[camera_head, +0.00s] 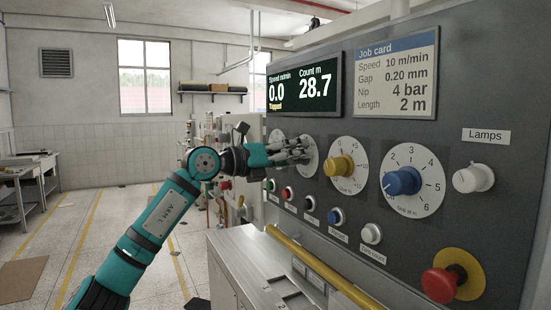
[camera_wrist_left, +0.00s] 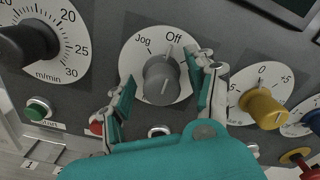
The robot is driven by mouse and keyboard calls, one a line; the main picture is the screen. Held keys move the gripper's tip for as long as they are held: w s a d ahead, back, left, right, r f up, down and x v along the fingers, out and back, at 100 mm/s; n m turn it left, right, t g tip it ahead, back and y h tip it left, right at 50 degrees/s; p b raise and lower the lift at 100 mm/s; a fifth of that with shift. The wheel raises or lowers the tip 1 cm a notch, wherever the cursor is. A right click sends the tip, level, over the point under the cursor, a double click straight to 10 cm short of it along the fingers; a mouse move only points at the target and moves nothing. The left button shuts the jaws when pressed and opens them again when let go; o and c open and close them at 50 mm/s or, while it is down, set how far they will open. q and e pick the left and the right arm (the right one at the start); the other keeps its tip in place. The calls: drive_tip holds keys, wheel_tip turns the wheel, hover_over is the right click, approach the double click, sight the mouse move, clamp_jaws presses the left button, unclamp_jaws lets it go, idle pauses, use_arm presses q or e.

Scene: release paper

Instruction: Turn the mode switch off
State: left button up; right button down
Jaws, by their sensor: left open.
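The mode switch (camera_wrist_left: 162,82) is a grey knob on a white round plate marked Jog and Off, seen in the left wrist view. In the left wrist view my left gripper (camera_wrist_left: 160,84) is open, with one finger on each side of the knob. The fingers look apart from the knob. My right gripper is not in view.
A black speed dial (camera_wrist_left: 27,45) and a yellow knob (camera_head: 339,169) flank the switch. A blue knob (camera_head: 402,181), a white lamps knob (camera_head: 473,178) and a red mushroom button (camera_head: 440,284) are farther right. Several push buttons sit below. A yellow rail (camera_head: 320,270) runs in front.

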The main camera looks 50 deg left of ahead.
use_arm(q)
drive_tip(key=v, duration=1.1)
drive_tip(key=shift+s, duration=0.35)
